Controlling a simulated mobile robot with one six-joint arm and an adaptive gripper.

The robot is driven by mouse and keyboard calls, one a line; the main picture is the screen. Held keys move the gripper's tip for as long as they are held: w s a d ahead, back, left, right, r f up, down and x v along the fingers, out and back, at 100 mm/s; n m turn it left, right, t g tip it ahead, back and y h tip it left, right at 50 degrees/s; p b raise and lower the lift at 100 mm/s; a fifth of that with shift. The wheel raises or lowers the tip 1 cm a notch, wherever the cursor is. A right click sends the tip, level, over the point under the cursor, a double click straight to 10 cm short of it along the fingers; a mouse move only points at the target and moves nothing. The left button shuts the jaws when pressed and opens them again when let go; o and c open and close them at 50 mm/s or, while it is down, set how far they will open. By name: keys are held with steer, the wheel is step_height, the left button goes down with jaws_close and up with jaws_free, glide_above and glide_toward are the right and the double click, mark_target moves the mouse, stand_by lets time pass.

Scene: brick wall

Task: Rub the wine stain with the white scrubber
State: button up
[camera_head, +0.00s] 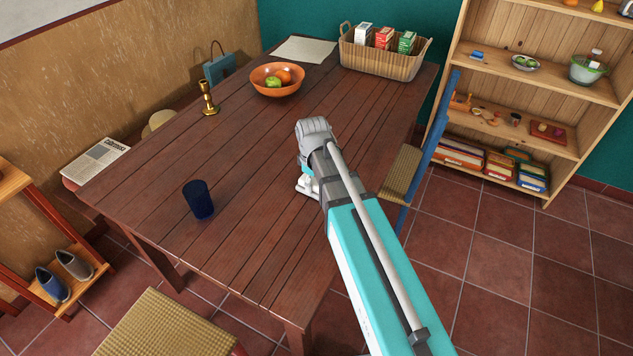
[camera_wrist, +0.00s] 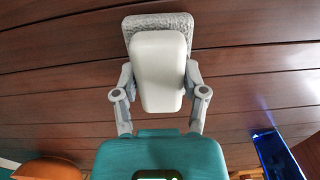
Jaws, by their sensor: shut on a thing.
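The white scrubber (camera_wrist: 158,70) has a smooth white body and a rough grey pad showing along its far edge. My gripper (camera_wrist: 160,85) is shut on it, with a grey finger on each side, in the wrist view. In the head view my gripper (camera_head: 307,188) is low over the right part of the dark wooden table (camera_head: 240,170), mostly behind my own arm. I cannot tell whether the pad touches the boards. No wine stain shows in either view; the scrubber and arm cover part of the tabletop.
A dark blue glass (camera_head: 198,199) stands at the table's left front. A brass candlestick (camera_head: 208,100), an orange fruit bowl (camera_head: 277,80) and a wicker basket (camera_head: 383,60) stand farther back. A blue chair (camera_head: 436,130) is at the right edge. The middle boards are clear.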

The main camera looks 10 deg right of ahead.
steer(key=shift+r, duration=0.15)
step_height(320, 180, up, 6)
steer(key=p, duration=0.6)
stand_by(0.4)
steer(key=shift+r+p, duration=1.4)
steer(key=shift+p, duration=0.1)
